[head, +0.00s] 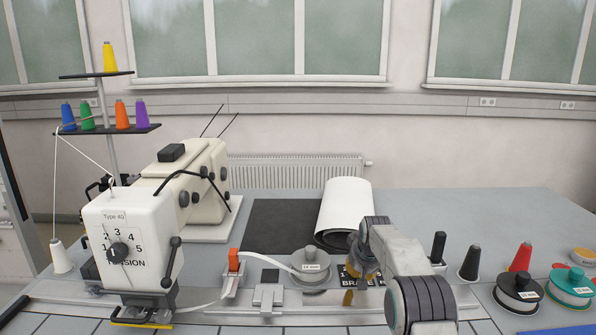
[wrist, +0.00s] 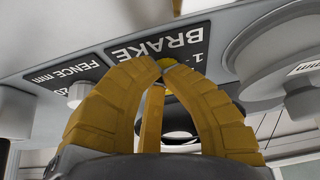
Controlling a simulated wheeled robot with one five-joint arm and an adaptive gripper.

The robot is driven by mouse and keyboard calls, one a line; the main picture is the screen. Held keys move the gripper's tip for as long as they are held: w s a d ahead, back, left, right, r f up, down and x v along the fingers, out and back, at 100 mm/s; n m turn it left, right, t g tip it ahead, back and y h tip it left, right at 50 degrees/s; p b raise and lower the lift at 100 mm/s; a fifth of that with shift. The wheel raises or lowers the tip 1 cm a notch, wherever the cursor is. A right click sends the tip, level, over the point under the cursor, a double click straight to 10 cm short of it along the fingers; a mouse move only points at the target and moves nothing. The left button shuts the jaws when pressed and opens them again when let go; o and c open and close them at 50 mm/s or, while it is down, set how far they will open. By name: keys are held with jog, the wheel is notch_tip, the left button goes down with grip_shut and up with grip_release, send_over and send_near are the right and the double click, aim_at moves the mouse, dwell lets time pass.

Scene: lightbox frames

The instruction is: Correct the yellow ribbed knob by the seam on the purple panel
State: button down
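A small yellow knob (wrist: 167,62) shows between my fingertips in the wrist view, in front of a black plate lettered BRAKE (wrist: 190,38). Its ribs and any pointer are too small or hidden to tell. My gripper (wrist: 165,72) has its ochre fingers arched around the knob, tips close together; whether they press on it I cannot tell. In the head view my gripper (head: 354,284) is low in front of the BRAKE plate (head: 350,271), covering much of it. No purple panel shows in either view; the plate is black.
A black FENCE mm plate (wrist: 70,83) with a pale knob (wrist: 77,94) sits beside BRAKE. A grey reel (head: 311,266) and orange-topped guide (head: 233,260) stand left of my gripper. The cream sewing machine (head: 130,225) has a TENSION dial (head: 117,252). Several spools stand right.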

jog(key=shift+s+a+f+p, duration=0.15)
jog(key=shift+a+p, duration=0.3)
jog(key=shift+p, duration=1)
jog(key=shift+s+f+b, duration=0.1)
jog(key=shift+s+b, duration=0.25)
jog(key=shift+b, duration=0.3)
jog(key=shift+w+r+p, duration=0.1)
jog(key=shift+r+p, duration=2.4)
jog(key=shift+r, duration=0.7)
jog(key=shift+r+p, duration=0.2)
jog(key=shift+p, duration=0.2)
